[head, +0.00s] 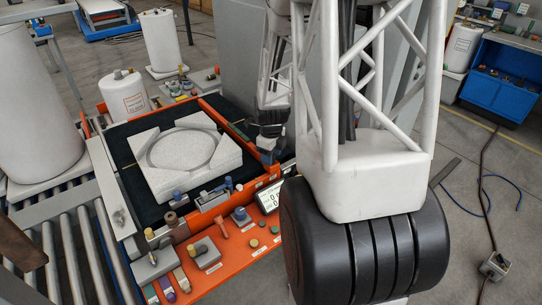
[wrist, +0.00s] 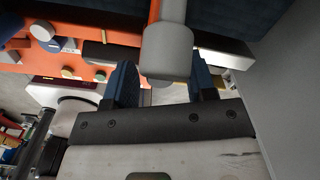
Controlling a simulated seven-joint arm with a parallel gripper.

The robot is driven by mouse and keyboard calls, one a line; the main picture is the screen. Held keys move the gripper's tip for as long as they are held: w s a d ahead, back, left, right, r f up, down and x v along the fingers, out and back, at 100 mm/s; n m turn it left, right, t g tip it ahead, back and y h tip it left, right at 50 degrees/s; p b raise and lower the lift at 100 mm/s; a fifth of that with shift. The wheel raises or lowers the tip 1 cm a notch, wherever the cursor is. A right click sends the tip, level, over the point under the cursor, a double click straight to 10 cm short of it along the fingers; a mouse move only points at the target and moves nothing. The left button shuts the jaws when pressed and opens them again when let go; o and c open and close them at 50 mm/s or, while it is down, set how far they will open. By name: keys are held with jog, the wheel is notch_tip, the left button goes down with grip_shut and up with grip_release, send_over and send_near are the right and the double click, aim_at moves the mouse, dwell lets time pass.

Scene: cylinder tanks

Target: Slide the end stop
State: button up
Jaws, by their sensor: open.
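My gripper (head: 270,132) is over the right side of the orange-framed workstation (head: 222,108) in the head view, partly hidden by my arm. In the wrist view my gripper (wrist: 162,72) is open, with one blue-padded finger on each side. A grey rounded block (wrist: 166,45) with an orange strip above it shows between the fingers. It may be the end stop, but no label confirms this. Gaps show between it and both fingers; I cannot tell its depth relative to the fingertips. In the head view I cannot make the end stop out clearly near the gripper.
A white block with a ring groove (head: 194,176) lies on the black bed (head: 124,140). Knobs and a small display (head: 269,197) line the orange front panel. White tanks (head: 161,40) stand behind. Rollers (head: 70,262) run at left. A grey wall (wrist: 290,80) is close at the wrist view's right.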

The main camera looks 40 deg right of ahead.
jog(key=shift+f, duration=0.2)
jog(key=shift+c, duration=0.3)
grip_shut()
jog(key=d, duration=0.9)
jog(key=shift+d, duration=0.4)
jog(key=shift+o, duration=0.3)
grip_release()
notch_tip(320, 180, up, 8)
dwell(0.4)
